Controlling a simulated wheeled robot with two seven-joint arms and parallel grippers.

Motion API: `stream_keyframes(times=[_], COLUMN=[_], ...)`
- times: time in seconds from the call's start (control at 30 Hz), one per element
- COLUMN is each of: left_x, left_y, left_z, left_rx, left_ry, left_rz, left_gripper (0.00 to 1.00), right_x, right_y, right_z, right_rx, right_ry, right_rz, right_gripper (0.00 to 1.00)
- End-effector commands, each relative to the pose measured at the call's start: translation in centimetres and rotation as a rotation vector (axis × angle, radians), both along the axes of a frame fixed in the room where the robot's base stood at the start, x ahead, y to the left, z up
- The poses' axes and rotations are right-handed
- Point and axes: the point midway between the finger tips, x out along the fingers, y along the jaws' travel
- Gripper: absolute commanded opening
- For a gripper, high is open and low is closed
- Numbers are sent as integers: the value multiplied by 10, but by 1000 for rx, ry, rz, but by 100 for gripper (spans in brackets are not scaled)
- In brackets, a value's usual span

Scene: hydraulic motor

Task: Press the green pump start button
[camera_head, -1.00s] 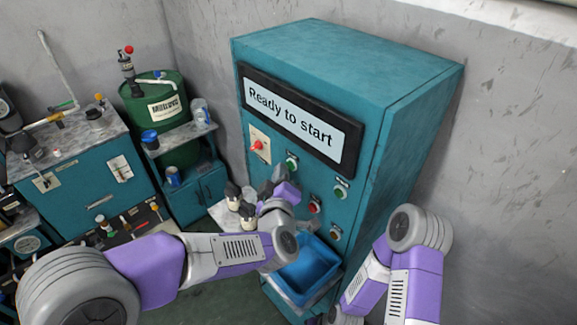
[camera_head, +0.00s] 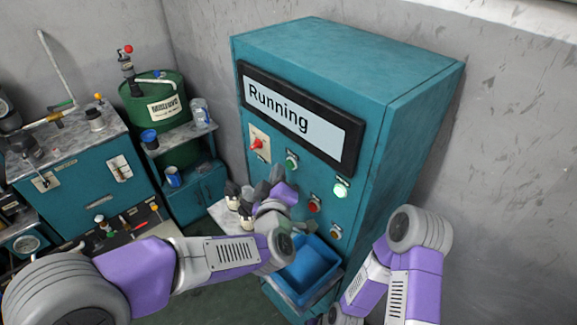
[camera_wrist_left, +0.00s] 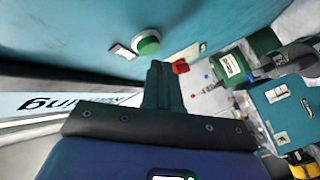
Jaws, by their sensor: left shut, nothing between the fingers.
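The teal control cabinet carries a green button (camera_head: 291,162) at upper middle, which also shows in the left wrist view (camera_wrist_left: 148,43). A second green button (camera_head: 340,190) to its right glows brightly. Their labels are too small to read. The display (camera_head: 300,118) reads "Running". My left gripper (camera_head: 277,174) is shut and empty, just below and left of the first green button. In the left wrist view its closed fingers (camera_wrist_left: 162,78) appear apart from that button. My right arm shows at the lower right, but its gripper is out of view.
A red switch (camera_head: 257,143) sits left of the first green button. A red button (camera_head: 314,206) and another button (camera_head: 336,231) are lower on the panel. A blue bin (camera_head: 314,262) sits below. A green drum and a shelf with cans (camera_head: 200,112) stand left.

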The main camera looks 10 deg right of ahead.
Motion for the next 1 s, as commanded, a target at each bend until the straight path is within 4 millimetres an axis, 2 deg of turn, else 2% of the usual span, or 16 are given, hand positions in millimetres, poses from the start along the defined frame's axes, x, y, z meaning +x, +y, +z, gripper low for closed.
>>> stream_keyframes(times=[0.37, 0.8, 1.0], left_x=[-2, -25, -31], left_y=[3, 36, 43], left_z=[0, 0, 0], left_rx=[0, 0, 0], left_ry=[0, -2, -1], left_rz=[1, 2, 1], left_gripper=[0, 0, 0], right_x=[0, 0, 0], right_y=[0, 0, 0], right_z=[-1, -13, -15], right_rx=[0, 0, 0], right_ry=[0, 0, 0], right_rz=[0, 0, 0], right_gripper=[39, 39, 39])
